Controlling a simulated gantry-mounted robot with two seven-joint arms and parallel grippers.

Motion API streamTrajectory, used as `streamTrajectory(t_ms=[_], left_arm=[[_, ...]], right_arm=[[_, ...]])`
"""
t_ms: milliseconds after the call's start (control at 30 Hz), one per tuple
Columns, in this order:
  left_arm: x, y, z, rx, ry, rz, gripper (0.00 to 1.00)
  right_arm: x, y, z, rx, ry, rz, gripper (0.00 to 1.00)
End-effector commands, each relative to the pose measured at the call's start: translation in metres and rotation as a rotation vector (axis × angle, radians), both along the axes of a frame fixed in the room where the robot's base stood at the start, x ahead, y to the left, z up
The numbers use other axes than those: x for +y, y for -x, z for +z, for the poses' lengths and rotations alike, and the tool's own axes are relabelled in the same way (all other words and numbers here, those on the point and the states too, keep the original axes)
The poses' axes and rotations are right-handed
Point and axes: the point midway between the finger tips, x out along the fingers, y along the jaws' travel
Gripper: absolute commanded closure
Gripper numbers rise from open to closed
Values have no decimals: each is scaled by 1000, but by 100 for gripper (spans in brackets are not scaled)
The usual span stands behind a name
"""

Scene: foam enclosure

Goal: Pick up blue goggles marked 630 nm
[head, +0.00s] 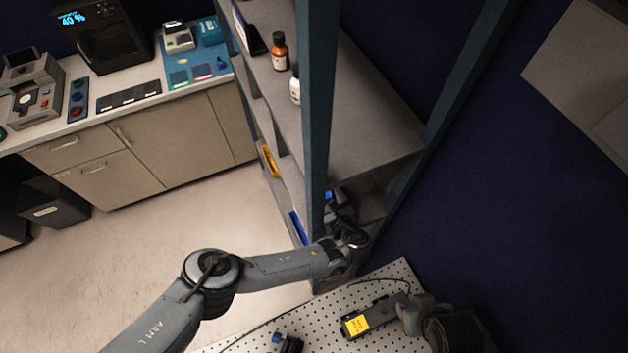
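My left arm reaches in from the lower left to the tall shelf unit. My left gripper (340,206) is at a lower shelf compartment, behind the front post. A small bright blue thing (328,195) shows right by its fingers. This may be the blue goggles, but no 630 nm marking can be read, and it is partly hidden by the post and gripper. I cannot tell whether the fingers are open or shut on it. A grey and black part at the lower right, beside a black box, may be my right arm; its fingers cannot be made out.
A perforated plate (398,278) holds a black box with a yellow label (356,325) and a cable. The shelf's posts stand close around my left wrist. Brown (279,52) and white (295,88) bottles stand higher up. A counter (150,98) with instruments is at the upper left.

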Motion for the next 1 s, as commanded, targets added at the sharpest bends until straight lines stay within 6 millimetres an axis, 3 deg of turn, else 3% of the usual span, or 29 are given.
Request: streamTrajectory(t_ms=[200, 567, 1000], left_arm=[[0, 0, 1, 0, 0, 0, 13], [0, 0, 0, 0, 0, 0, 68], [0, 0, 5, -1, 1, -1, 70]], right_arm=[[0, 0, 0, 0, 2, 2, 57], [-3, 0, 0, -1, 12, 9, 57], [-2, 0, 5, 0, 7, 5, 57]])
